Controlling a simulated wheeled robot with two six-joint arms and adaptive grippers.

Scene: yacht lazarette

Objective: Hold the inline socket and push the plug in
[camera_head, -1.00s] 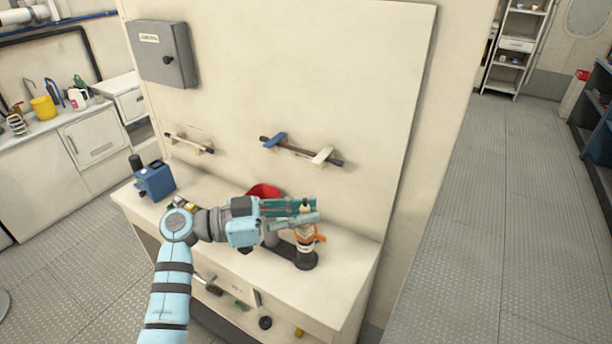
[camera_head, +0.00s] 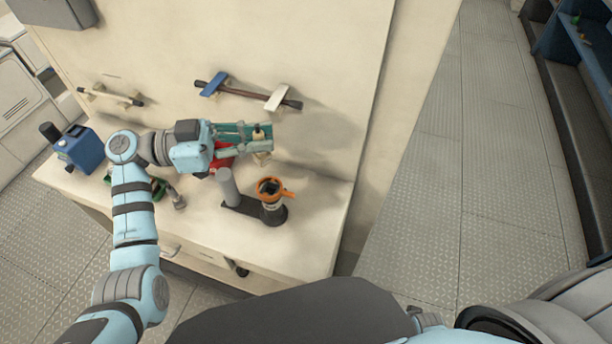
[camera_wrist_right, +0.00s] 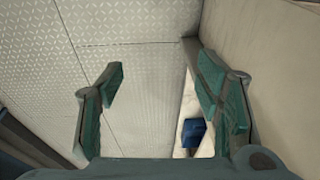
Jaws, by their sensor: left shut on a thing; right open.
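My left gripper (camera_head: 262,138) is shut on a small pale piece with a dark top (camera_head: 258,132), probably the plug; the fingers hide much of it. It is held above the back of the bench. A dark upright fitting with an orange collar (camera_head: 270,187), probably the inline socket, stands in a black base (camera_head: 240,205) just in front of and below the gripper. The two look apart. My right gripper (camera_wrist_right: 160,85) is open and empty in the right wrist view, over the floor beside a pale wall.
A grey cylinder (camera_head: 228,187) stands beside the orange-collared fitting. A red object (camera_head: 224,157) is partly hidden behind my left gripper. A blue device (camera_head: 78,147) sits at the bench's left end. Bars hang on the wall panel. The bench's right end (camera_head: 310,235) is clear.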

